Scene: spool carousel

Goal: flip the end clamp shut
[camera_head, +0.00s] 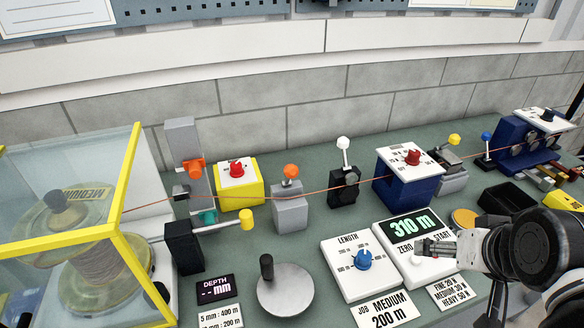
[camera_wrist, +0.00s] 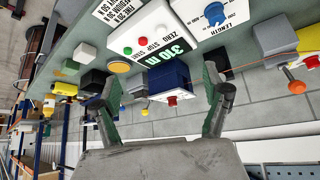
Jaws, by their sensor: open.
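No label marks the end clamp, so I cannot tell which fixture it is. Several levers with ball knobs stand along the orange line. A grey block has an orange knob (camera_head: 291,171), and a black block has a raised white knob (camera_head: 343,143). Farther right are a yellow knob (camera_head: 455,140) on a grey fixture and a blue knob (camera_head: 487,136) beside the dark blue roller unit (camera_head: 520,135). My gripper (camera_head: 432,247) is open and empty above the panel with the 310 m display. In the wrist view my gripper (camera_wrist: 163,108) has its fingers spread wide.
The blue box with a red knob (camera_head: 408,176) stands behind the display panel (camera_head: 410,240). The length panel (camera_head: 357,266) and a crank disc (camera_head: 285,290) lie to the left. A yellow-framed guard (camera_head: 128,185) encloses the spool at far left. A black bin (camera_head: 505,197) is near my arm.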

